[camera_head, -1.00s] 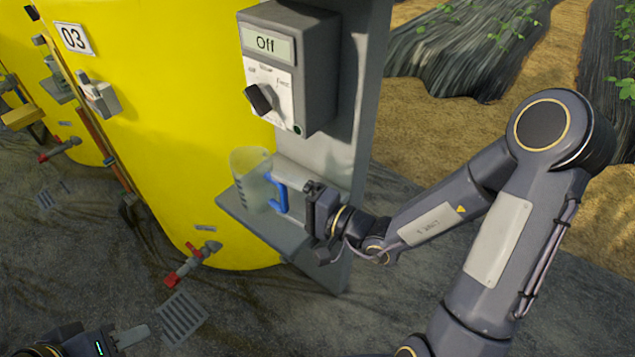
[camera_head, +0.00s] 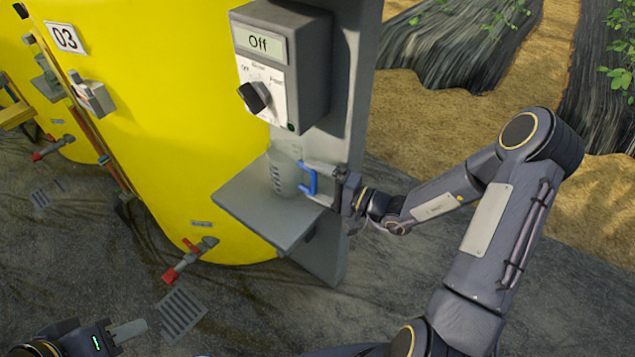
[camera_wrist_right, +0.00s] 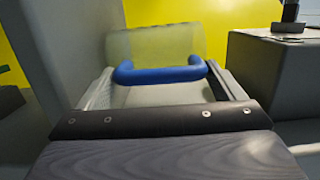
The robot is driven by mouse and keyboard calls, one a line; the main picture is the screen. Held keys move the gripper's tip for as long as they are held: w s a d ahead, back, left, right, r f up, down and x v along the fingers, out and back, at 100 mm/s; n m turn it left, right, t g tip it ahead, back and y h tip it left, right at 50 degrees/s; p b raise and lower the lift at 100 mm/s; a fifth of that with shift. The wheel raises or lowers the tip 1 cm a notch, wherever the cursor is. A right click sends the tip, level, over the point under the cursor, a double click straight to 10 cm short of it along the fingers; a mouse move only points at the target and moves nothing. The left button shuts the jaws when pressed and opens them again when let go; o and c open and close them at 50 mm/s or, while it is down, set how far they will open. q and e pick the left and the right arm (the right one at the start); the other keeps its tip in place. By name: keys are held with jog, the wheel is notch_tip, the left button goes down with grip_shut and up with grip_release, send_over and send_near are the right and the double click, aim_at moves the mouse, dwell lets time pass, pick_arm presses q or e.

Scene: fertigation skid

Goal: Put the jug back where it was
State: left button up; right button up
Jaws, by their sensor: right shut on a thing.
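The jug (camera_head: 284,172) is translucent with a blue handle (camera_head: 309,179). It stands upright at the back of the grey shelf (camera_head: 250,212), close to the grey post, below the control box. Whether its base touches the shelf is hard to tell. My right gripper (camera_head: 322,172) is shut on the jug's handle from the right. In the right wrist view the blue handle (camera_wrist_right: 160,74) lies across between the fingers, with the jug's clear body behind it. My left gripper (camera_head: 125,333) is low at the left, far from the jug; its jaw gap is not clear.
The control box (camera_head: 280,65) reading "Off", with a black knob, hangs above the shelf. A yellow tank (camera_head: 160,110) marked 03 stands behind, with a red-handled valve (camera_head: 188,262) low on it. The shelf's front left part is bare.

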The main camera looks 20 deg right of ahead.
jog(key=shift+w+d+f, duration=0.15)
jog(key=shift+d+f, duration=0.05)
jog(key=shift+f, duration=0.1)
jog(key=shift+f, duration=0.15)
jog(key=o, duration=1.3)
